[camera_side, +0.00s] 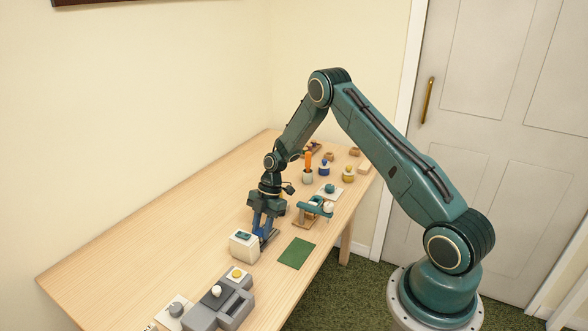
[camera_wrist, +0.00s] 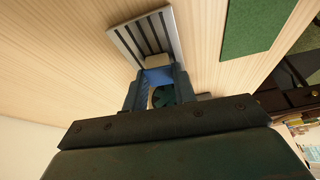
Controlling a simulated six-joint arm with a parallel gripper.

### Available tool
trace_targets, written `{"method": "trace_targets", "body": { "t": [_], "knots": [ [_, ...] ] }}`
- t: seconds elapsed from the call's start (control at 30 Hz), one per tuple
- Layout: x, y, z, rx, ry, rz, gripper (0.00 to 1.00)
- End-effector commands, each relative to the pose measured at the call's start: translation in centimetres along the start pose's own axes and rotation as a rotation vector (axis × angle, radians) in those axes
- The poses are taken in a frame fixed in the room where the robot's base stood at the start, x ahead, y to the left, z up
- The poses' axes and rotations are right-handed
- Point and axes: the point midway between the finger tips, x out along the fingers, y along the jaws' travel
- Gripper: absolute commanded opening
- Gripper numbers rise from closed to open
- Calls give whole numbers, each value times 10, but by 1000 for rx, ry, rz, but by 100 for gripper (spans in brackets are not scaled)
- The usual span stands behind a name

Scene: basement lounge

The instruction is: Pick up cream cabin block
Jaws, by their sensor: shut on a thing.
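The cream block (camera_wrist: 157,62) shows as a small pale piece at the fingertips in the wrist view. My gripper (camera_wrist: 158,74) is shut on it, with the blue-faced fingers at its two sides. A grey slotted rack (camera_wrist: 126,39) lies just beyond the block; whether the block touches it is unclear. In the side view my gripper (camera_side: 262,231) points down, low over the table, right behind a cream box with a dark teal top (camera_side: 242,247). The held block cannot be made out there.
A green mat (camera_side: 296,253) lies flat to the right of my gripper. A grey stepped block (camera_side: 220,302) stands at the near end. A teal clamp-like stand (camera_side: 314,209) and several small pieces stand farther back. The table's left side (camera_side: 150,235) is clear.

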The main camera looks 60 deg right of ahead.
Motion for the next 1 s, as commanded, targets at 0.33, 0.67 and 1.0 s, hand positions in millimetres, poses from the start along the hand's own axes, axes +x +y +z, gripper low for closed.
{"method": "trace_targets", "body": {
  "t": [0.33,0.67,1.0],
  "knots": [
    [-10,0,-4,0,0,1,6],
    [-53,1,-22,-1,-2,4,6],
    [-122,1,-50,-1,-1,4,6]
  ]
}}
